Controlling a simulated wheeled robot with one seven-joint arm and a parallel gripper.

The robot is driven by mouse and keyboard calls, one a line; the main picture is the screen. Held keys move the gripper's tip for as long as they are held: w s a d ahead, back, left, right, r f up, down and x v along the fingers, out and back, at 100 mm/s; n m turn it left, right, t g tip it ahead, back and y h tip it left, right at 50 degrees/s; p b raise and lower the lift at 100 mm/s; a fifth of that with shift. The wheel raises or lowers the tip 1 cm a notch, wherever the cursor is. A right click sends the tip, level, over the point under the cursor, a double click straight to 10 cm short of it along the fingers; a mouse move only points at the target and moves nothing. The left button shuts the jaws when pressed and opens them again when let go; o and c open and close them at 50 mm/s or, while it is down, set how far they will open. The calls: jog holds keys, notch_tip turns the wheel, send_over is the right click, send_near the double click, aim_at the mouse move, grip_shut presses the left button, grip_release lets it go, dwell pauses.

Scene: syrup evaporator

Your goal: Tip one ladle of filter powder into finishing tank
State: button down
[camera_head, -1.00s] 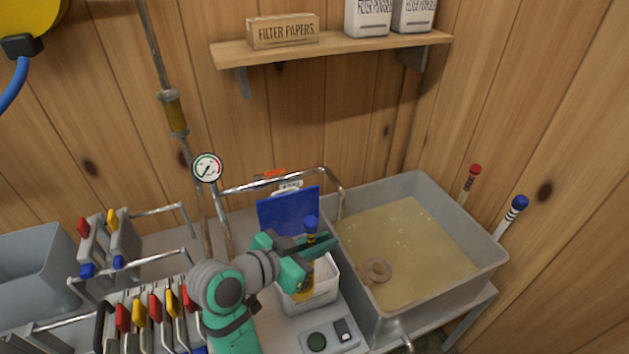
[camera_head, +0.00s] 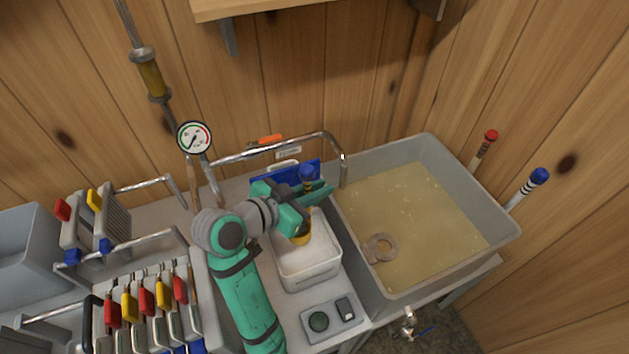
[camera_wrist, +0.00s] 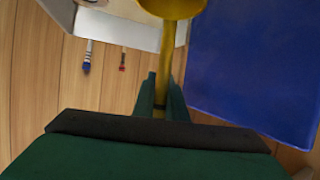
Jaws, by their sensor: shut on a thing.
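My gripper (camera_head: 318,193) is shut on the ladle's upright handle, which has a blue top (camera_head: 307,172). The ladle's yellow bowl (camera_head: 302,238) hangs at the back of the open white powder bin (camera_head: 312,279); whether it touches the white powder, or holds any, I cannot tell. The wrist view shows the yellow shaft (camera_wrist: 168,60) between my fingers, the bowl at the top edge. The bin's blue lid (camera_head: 265,178) stands open behind the gripper, and shows large in the wrist view (camera_wrist: 250,65). The grey finishing tank (camera_head: 477,185), right of the bin, holds cloudy tan liquid with a ring-shaped fitting.
A steel pipe (camera_head: 270,151) arches behind the bin toward the tank. A gauge (camera_head: 194,138) stands left of it. A small scale-like box (camera_head: 333,318) lies in front of the bin. Racks of coloured-handled tools (camera_head: 146,305) fill the left. Red- and blue-capped sticks (camera_head: 490,136) stand right of the tank.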

jog(key=shift+s+d+f, duration=0.15)
jog(key=shift+f, duration=3.85)
jog(key=shift+s+d+f, duration=0.1)
jog(key=shift+f, duration=3.85)
notch_tip(320, 180, up, 16)
jog(key=r, duration=0.1)
send_over(326, 223)
jog(key=a, duration=0.2)
jog(key=shift+s+f, duration=0.25)
jog(key=shift+s, duration=0.2)
jog(key=shift+a, duration=0.1)
